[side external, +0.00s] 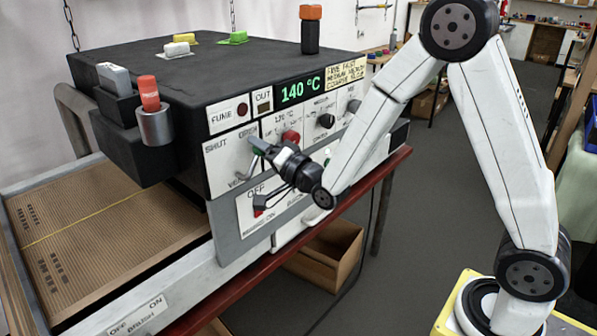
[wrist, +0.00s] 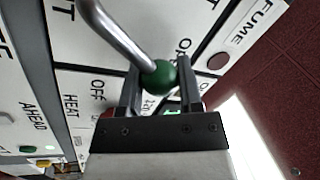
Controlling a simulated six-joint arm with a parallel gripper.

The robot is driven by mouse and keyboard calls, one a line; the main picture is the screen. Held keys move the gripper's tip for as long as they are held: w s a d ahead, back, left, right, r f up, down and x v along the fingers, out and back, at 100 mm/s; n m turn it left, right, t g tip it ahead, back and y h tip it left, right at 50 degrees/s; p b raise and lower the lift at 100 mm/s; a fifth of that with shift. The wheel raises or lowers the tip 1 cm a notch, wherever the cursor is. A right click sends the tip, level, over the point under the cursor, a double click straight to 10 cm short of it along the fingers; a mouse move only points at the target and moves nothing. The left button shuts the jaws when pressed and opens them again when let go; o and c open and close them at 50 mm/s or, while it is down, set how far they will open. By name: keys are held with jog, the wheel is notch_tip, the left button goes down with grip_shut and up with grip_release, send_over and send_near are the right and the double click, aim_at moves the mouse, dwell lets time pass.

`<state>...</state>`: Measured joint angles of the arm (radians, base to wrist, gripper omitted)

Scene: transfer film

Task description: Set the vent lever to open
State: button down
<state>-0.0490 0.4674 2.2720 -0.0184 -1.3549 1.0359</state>
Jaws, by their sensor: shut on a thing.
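The vent lever is a bent metal rod (wrist: 118,38) with a green ball knob (wrist: 160,78) in the wrist view. My gripper (wrist: 160,64) has a finger on each side of the knob and is shut on it. In the side view my gripper (side external: 260,147) is at the vent panel (side external: 219,168), which has SHUT printed at left and OPEN at upper right. The knob end appears near the OPEN lettering, partly hidden by the fingers. I cannot tell whether the lever is fully at its stop.
Right of the vent panel are a red knob (side external: 291,137) and a black knob (side external: 326,121). Below is a switch panel (side external: 281,212) marked OFF. A green display (side external: 300,90) reads 140 °C. A conveyor belt (side external: 95,235) runs at left. Open floor lies at right.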

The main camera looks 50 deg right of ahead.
dwell(0.3)
jog(key=shift+c, duration=1.4)
grip_release()
jog(key=v, duration=0.7)
jog(key=shift+s, duration=0.45)
jog(key=shift+f, duration=0.15)
